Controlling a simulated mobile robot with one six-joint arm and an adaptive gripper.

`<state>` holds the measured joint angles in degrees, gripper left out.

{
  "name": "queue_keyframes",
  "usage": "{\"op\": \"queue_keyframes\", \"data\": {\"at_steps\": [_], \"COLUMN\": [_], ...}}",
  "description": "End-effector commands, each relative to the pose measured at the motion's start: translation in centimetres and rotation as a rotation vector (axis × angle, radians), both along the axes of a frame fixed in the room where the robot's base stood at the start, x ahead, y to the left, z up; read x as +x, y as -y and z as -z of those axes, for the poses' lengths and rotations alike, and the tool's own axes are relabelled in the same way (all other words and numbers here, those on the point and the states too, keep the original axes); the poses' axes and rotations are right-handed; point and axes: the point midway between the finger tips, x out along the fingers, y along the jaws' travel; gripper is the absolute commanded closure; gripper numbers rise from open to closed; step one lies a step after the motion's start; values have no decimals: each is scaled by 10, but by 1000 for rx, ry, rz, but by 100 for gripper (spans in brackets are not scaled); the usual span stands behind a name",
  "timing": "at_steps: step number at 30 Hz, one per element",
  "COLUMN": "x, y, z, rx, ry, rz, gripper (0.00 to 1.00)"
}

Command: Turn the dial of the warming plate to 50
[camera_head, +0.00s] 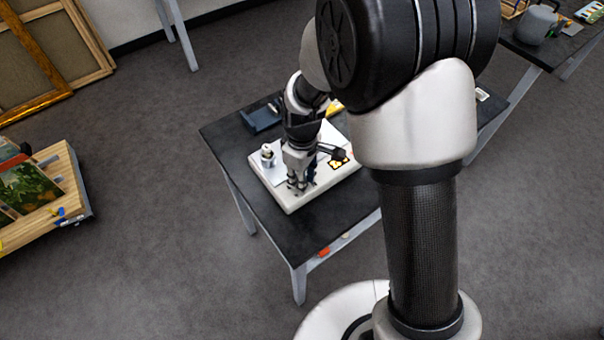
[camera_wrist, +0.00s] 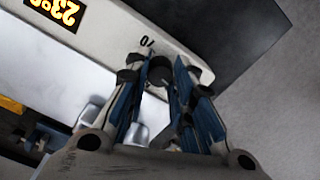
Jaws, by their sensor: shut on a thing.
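The warming plate (camera_head: 331,177) is a white slab on a dark table, with a pale top sheet and a yellow-on-black display (camera_head: 339,164). My gripper (camera_wrist: 158,82) is shut on the dial, one blue-padded finger on each side. The dial's pointer is not visible. In the head view my gripper (camera_head: 298,184) is over the plate's front and hides the dial.
A small white-and-dark container (camera_head: 267,156) stands at the plate's left. A dark blue box (camera_head: 261,118) and a yellow item (camera_head: 335,108) lie behind on the table (camera_head: 233,143). A wooden cart (camera_head: 70,185) stands left across open floor.

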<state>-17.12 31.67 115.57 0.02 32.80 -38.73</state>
Motion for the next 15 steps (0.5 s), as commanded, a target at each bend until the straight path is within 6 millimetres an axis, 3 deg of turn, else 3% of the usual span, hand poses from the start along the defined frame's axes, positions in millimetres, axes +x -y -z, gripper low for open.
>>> {"op": "queue_keyframes", "data": {"at_steps": [15], "x": [1], "y": [0], "z": [-2], "rx": [0], "ry": [1], "rz": [488], "gripper": [100]}}
